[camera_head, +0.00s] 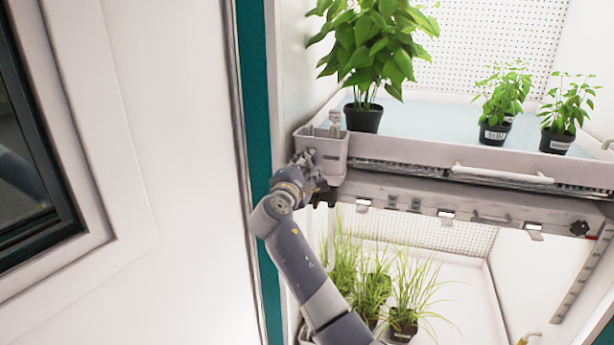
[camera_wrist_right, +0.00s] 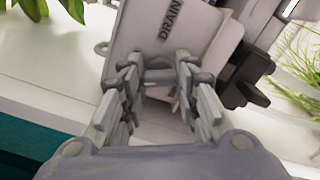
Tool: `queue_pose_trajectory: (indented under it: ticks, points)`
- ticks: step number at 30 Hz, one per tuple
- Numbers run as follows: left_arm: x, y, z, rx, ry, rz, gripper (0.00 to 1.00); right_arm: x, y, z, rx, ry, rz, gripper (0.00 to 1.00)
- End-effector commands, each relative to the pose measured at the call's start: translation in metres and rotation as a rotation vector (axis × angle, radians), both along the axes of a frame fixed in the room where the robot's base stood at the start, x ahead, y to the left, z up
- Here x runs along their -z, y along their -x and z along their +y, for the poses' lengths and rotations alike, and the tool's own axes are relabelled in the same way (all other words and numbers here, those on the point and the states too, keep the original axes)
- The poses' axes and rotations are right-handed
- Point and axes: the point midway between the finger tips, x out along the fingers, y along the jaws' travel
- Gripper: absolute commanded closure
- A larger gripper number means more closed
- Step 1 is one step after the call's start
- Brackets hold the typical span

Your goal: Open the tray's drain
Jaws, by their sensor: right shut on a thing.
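The upper tray (camera_head: 400,151) is a white shelf tray with a blue-grey floor, inside the open growth chamber. A pale grey box (camera_head: 333,147) sits at its near left corner. In the right wrist view this box (camera_wrist_right: 205,35) carries the word DRAIN. A dark valve-like part (camera_wrist_right: 247,85) shows beside the box. My right gripper (camera_head: 312,168) is at the box's front left. Its fingers, seen in the wrist view (camera_wrist_right: 160,66), are closed on a small grey part (camera_wrist_right: 158,75) below the label. The fingers partly hide this part. My left gripper is out of view.
A large leafy plant (camera_head: 364,118) and smaller potted plants (camera_head: 494,133) stand in the upper tray. A white handle bar (camera_head: 502,174) runs along its front. Grassy plants (camera_head: 403,325) stand on the lower shelf. A white door panel (camera_head: 170,170) is at left.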

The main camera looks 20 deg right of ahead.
Motion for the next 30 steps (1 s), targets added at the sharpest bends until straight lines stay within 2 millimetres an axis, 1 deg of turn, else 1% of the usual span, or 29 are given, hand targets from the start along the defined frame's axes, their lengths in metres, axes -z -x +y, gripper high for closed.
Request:
queue_pose_trajectory:
  ticks: [1, 3, 12, 21, 30]
  points:
    - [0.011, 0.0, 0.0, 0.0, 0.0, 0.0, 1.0, 0.005, 0.0, 0.0, 0.0, -0.038, -0.026, 0.95]
    - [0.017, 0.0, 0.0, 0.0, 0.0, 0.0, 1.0, 0.005, 0.0, 0.0, 0.0, -0.089, -0.06, 0.95]
    - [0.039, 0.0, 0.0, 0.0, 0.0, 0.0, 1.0, 0.004, 0.0, 0.0, -0.001, -0.275, -0.185, 0.95]
    - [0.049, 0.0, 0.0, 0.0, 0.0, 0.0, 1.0, 0.003, 0.0, 0.0, 0.0, -0.373, -0.251, 0.95]
    - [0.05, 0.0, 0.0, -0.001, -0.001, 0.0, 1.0, 0.002, 0.0, 0.0, 0.0, -0.397, -0.267, 0.95]
